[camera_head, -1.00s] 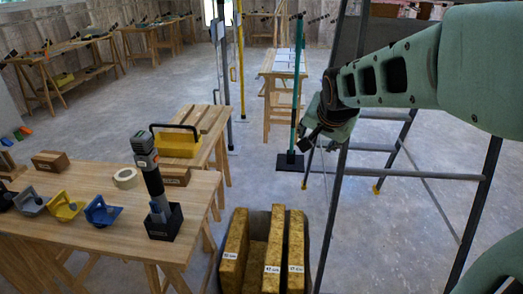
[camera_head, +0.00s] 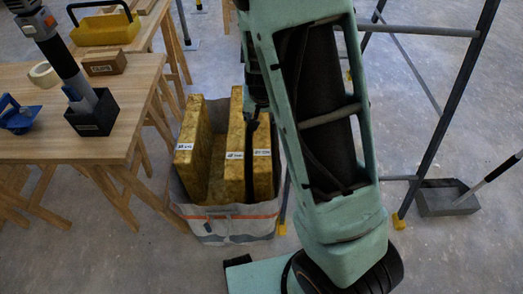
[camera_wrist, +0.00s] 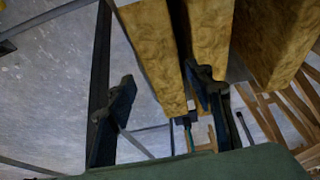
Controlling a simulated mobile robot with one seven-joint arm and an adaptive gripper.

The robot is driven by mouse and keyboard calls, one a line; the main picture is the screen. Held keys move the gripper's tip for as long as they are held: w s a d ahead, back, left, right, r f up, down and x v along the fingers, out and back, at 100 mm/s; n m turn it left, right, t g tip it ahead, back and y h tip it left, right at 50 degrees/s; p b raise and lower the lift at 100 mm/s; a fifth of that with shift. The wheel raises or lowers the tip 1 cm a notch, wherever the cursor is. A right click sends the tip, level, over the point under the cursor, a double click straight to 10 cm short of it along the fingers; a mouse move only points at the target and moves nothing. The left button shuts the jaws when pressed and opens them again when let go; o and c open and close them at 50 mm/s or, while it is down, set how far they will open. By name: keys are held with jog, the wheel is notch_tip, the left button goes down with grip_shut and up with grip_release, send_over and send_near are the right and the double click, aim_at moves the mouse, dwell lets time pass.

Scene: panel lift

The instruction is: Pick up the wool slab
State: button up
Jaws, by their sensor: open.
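Three yellow-brown wool slabs stand upright in a grey fabric bag (camera_head: 215,224) with an orange stripe: a left slab (camera_head: 192,140), a middle slab (camera_head: 234,165) and a right slab (camera_head: 263,172). Each bears a small white label. My gripper (camera_wrist: 160,80) is open over the right slab, which shows between its fingers in the wrist view (camera_wrist: 155,50). One finger is in the gap between the right and middle slabs. The other is on the slab's outer side, with space between; my arm hides it in the head view. I cannot tell whether either finger touches wool.
A wooden table (camera_head: 60,145) stands left of the bag, holding a dark box with a tool in it (camera_head: 92,112), a tape roll (camera_head: 43,74) and a blue tool (camera_head: 18,116). A metal frame (camera_head: 445,120) and a grey dustpan (camera_head: 446,197) are to the right.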

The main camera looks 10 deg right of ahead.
aim_at(261, 126)
jog(key=b+x, duration=0.3)
jog(key=x, duration=0.4)
jog(key=shift+f, duration=0.15)
jog(key=shift+c, duration=0.7)
grip_shut()
